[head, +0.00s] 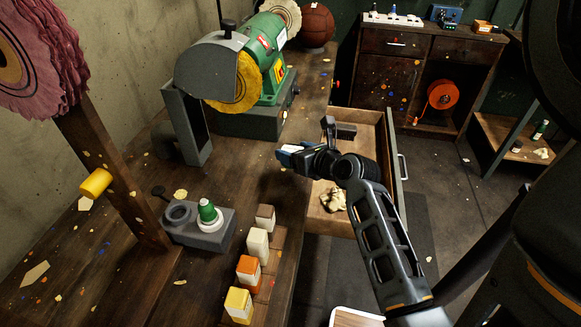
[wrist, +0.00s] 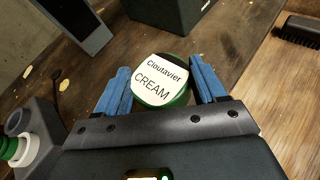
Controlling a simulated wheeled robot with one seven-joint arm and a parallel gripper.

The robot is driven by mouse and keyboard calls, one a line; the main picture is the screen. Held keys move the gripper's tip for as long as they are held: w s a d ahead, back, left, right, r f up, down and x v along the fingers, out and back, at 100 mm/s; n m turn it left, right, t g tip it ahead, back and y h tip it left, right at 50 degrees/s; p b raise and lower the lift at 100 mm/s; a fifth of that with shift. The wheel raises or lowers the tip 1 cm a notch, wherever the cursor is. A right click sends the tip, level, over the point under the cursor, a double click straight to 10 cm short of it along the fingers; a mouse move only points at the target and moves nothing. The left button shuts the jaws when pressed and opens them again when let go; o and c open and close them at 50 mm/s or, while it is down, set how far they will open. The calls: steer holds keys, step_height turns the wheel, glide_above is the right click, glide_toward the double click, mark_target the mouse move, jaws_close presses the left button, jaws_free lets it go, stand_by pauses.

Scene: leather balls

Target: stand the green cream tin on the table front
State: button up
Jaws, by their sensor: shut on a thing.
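The green cream tin (wrist: 162,82) has a white label reading "Cloutavier CREAM". In the wrist view it sits between the blue fingers of my gripper (wrist: 162,92), which are shut on it. In the head view my gripper (head: 291,152) is over the front edge of the dark wooden table (head: 130,270), beside the open drawer. A little of the tin's pale label shows there; the rest is hidden by the fingers. I cannot tell whether the tin touches the table.
A green grinder (head: 262,60) with a yellow wheel stands behind. A grey holder (head: 200,228) with a green-and-white bottle and several coloured blocks (head: 248,270) stand nearer. An open drawer (head: 372,130) holds a pale crumpled cloth (head: 333,199); a dark brush (head: 342,131) lies by it.

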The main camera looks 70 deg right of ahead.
mark_target(290, 182)
steer(key=shift+w+a+f, duration=0.25)
steer(key=shift+a+f, duration=0.1)
steer(key=shift+a, duration=0.15)
steer(key=shift+w+a+f, duration=0.2)
steer(key=shift+a+f, duration=0.15)
steer(key=shift+a, duration=0.15)
steer(key=shift+f+b, duration=0.3)
steer(key=shift+f, duration=1.6)
steer(key=shift+f, duration=0.1)
steer(key=o, duration=1.1)
steer(key=v, duration=1.2)
